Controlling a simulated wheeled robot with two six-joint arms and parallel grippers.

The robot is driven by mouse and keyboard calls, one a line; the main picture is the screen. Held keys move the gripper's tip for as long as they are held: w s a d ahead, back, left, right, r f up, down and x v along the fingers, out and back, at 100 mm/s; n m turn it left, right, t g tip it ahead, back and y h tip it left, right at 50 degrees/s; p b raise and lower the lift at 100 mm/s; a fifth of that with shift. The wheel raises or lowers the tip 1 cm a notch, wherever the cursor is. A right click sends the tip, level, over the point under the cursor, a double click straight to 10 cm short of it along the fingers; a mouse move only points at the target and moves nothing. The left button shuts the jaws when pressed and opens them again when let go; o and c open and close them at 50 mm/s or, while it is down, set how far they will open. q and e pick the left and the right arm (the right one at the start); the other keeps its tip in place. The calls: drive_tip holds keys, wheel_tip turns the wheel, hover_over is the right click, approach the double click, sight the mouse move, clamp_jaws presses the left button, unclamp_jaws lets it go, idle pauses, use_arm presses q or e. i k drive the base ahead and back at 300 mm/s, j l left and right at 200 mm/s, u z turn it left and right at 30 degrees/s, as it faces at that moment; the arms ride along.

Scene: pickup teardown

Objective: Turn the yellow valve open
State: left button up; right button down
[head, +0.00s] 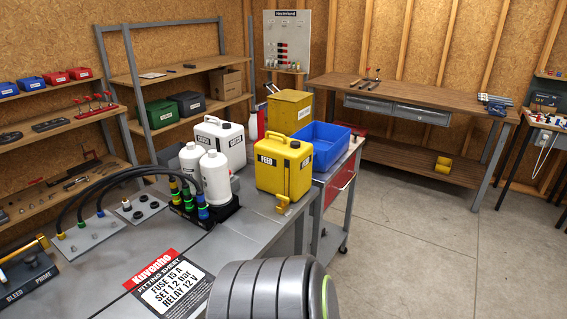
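A yellow canister (284,168) marked FEED stands upright on the grey bench, right of its middle. A small yellow tap (283,203) sits low on its front, over the bench's right edge; its exact handle angle is too small to tell. At the far left, a dark block (30,274) marked BLEED and PRIME carries a yellow lever (22,250), partly cut off by the picture's edge. The lever slants up to the right. I cannot tell which of the two is the valve meant. Neither of my grippers is in view; a grey rounded part of mine fills the bottom middle.
White canister (222,146), white bottles (215,178) and a black hose manifold (205,212) crowd the bench left of the yellow canister. Hoses arch to a plate (90,234). A blue bin (318,146) stands behind right. The bench front around the fitting sheet (172,287) is clear.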

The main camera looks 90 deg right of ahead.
sight(282, 198)
drive_tip(key=z, duration=2.75)
drive_tip(key=k+z, duration=0.2)
drive_tip(key=z, duration=0.15)
drive_tip(key=k+z, duration=0.3)
drive_tip(key=z, duration=0.35)
drive_tip(key=k+l, duration=0.05)
drive_tip(key=l, duration=0.05)
